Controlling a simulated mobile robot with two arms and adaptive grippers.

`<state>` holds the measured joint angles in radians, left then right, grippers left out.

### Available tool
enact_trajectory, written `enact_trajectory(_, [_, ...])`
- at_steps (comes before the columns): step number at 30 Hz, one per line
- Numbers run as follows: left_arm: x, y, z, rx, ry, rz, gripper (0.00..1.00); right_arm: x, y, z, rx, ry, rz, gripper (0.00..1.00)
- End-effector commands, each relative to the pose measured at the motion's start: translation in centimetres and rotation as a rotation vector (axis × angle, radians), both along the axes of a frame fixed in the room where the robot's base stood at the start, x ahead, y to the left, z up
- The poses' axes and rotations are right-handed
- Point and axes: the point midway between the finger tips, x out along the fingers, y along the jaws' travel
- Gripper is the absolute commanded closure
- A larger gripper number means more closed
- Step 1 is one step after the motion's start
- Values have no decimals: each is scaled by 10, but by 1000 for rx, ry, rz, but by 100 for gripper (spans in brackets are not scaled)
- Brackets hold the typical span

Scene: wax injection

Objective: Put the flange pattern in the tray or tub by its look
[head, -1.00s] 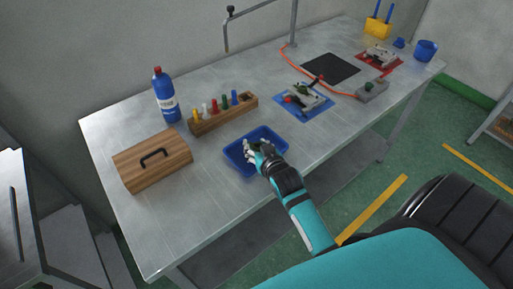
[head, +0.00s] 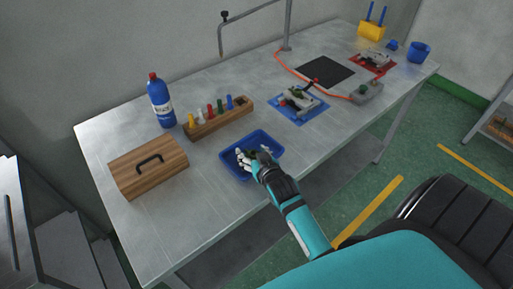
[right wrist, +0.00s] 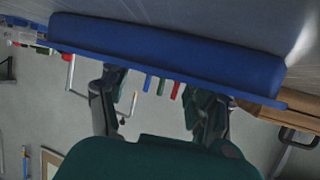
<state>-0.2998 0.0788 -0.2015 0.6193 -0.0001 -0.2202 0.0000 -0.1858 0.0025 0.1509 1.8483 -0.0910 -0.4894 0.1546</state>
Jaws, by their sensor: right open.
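A blue tray (head: 228,168) lies near the front edge of the metal table. My right gripper (head: 252,157) is over it, fingers spread and open. In the right wrist view, the open fingers (right wrist: 157,112) stand apart with no part seen between them, and the tray's blue wall (right wrist: 170,50) runs across the top. I cannot make out the flange pattern; a small dark patch at the fingers in the head view is too small to tell. A round blue tub (head: 420,51) stands at the far right end. My left gripper is not in view.
A wooden box (head: 148,168) with a black handle, a blue bottle (head: 161,103) and a wooden peg rack (head: 213,122) stand left of the tray. A fixture on a blue mat (head: 299,117) and a grey box with an orange hose (head: 366,93) are to the right.

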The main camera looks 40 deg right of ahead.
Motion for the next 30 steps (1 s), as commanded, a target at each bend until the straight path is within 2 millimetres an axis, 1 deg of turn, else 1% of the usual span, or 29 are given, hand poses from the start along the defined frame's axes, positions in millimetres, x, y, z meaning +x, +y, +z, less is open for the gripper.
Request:
enact_trajectory(5, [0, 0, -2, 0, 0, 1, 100, -25, 5, 8, 1, 3, 0, 37])
enact_trajectory(12, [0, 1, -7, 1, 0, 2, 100, -72, 15, 27, 1, 4, 1, 37])
enact_trajectory(15, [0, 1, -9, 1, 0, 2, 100, -88, 19, 34, 2, 3, 1, 37])
enact_trajectory(18, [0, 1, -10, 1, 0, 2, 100, -99, 21, 40, 1, 3, 1, 37])
enact_trajectory(22, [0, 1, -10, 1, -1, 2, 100, -106, 22, 44, 0, 2, 0, 37])
enact_trajectory(30, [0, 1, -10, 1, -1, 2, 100, -107, 23, 45, 0, 2, 0, 37])
